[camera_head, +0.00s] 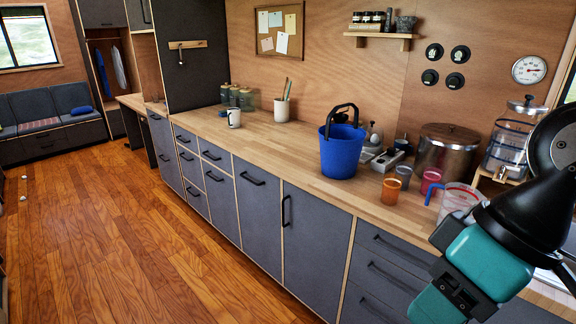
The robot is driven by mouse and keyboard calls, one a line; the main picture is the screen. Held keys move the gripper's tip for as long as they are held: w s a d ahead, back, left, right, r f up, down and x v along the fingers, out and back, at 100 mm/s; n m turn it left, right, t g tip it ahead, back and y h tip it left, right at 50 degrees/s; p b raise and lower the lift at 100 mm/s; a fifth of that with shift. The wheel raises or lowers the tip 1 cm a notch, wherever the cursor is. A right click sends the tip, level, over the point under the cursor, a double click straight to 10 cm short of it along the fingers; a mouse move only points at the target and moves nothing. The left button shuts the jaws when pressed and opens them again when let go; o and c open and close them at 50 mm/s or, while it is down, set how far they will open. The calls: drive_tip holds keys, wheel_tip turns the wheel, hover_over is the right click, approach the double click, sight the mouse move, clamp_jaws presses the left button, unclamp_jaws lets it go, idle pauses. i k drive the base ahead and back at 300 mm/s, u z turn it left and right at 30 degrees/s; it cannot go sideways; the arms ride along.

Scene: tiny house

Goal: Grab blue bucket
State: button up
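The blue bucket (341,153) stands upright on the wooden counter, right of the picture's middle. Its dark handle is raised above the rim. The end of my arm, with my gripper (462,292), is at the lower right as teal and black parts. It is nearer to the camera than the bucket and well apart from it. Its fingertips are not clear, and I cannot tell whether it is open or shut.
Orange (391,191), grey and red cups and a clear measuring jug (458,201) stand right of the bucket. A large metal pot (447,151) is behind them. A white mug (234,118) and a utensil holder (282,109) stand to the left. The wooden floor (130,240) is largely clear.

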sight(341, 145)
drive_tip(key=u, duration=0.85)
drive_tip(key=i, duration=1.9)
drive_tip(key=z, duration=1.15)
drive_tip(key=i, duration=0.5)
drive_tip(key=z, duration=0.4)
